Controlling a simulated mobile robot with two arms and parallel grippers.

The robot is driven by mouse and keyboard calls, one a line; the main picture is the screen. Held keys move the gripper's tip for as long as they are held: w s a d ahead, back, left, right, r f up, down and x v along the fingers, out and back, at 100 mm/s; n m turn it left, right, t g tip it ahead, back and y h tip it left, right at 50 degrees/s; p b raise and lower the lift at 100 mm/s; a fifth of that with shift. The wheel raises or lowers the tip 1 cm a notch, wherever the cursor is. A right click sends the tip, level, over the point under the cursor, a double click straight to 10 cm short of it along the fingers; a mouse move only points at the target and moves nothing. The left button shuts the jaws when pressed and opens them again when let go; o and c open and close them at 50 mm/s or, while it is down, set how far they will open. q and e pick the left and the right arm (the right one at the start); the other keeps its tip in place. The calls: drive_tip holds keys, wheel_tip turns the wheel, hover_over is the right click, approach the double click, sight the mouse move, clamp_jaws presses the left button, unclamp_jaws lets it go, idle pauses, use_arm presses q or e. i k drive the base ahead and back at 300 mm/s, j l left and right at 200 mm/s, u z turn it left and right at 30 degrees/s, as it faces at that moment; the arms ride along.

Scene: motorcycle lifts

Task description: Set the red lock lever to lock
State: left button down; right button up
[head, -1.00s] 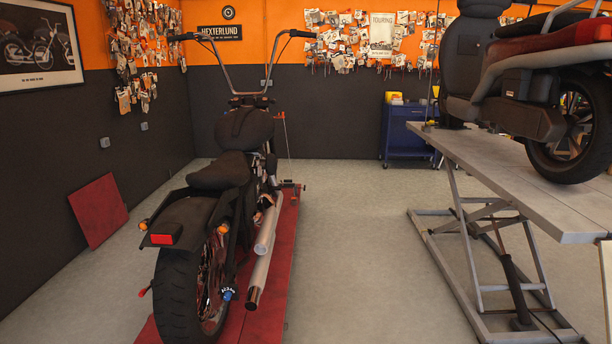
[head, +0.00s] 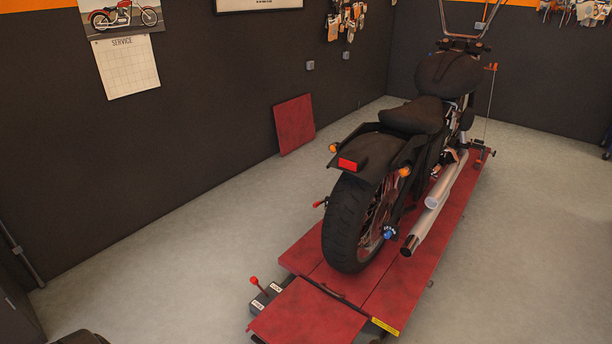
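A lever with a red ball knob (head: 254,281) stands on a dark base at the left side of the red motorcycle lift (head: 410,285), near its rear end. Two small white labels (head: 276,287) sit on the dark base beside it; their text is too small to read surely. The lever leans up and to the left; I cannot tell which setting it is in. A second small red-tipped lever (head: 320,204) sticks out left of the rear wheel. Neither of my grippers is in view.
A black motorcycle (head: 350,220) stands on the lift. A red panel (head: 294,124) leans against the dark left wall. The grey floor left of the lift is clear. A dark rounded shape is cut off at the bottom left edge.

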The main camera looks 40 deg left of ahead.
sight(254, 280)
drive_tip(key=u, duration=1.6)
drive_tip(key=i+j+u, duration=0.2)
drive_tip(key=i, duration=1.3)
drive_tip(key=l, duration=0.1)
